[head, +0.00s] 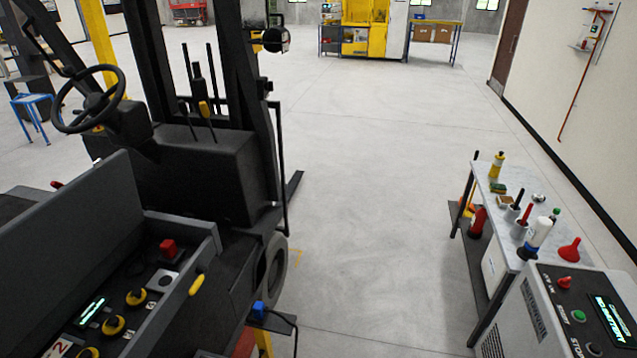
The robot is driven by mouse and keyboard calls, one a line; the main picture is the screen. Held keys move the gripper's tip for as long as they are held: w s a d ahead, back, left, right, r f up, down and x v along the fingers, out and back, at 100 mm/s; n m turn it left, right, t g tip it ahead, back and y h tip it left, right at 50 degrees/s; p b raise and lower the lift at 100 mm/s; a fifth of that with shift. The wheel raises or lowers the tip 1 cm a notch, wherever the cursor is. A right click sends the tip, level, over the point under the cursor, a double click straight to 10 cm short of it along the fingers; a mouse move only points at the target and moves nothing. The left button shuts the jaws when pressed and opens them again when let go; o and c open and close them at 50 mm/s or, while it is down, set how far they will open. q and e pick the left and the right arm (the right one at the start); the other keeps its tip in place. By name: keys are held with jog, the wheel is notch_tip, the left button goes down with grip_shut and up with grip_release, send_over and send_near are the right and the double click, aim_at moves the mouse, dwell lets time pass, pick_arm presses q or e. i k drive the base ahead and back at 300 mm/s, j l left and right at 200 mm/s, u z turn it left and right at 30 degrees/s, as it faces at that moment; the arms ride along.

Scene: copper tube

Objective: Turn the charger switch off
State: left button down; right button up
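The charger (520,318) is a light grey cabinet with a dark top panel at the lower right, cut off by the picture's right and bottom edges. Its red rotary switch (566,283) sits near the panel's far left corner, beside small white markings too blurred to read fully. Below the switch are a green button (578,316) and a dark button (594,349) near the word STOP. A lit display (612,318) on the panel appears to read "NO BATTERY". Neither of my grippers is in view.
A forklift (205,170) fills the left side, with an open compartment of knobs and a red button (168,248). A table (480,190) with bottles and a funnel stands behind the charger. The middle floor is clear.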

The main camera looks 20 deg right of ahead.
aim_at(563, 283)
jog(key=z, duration=2.8)
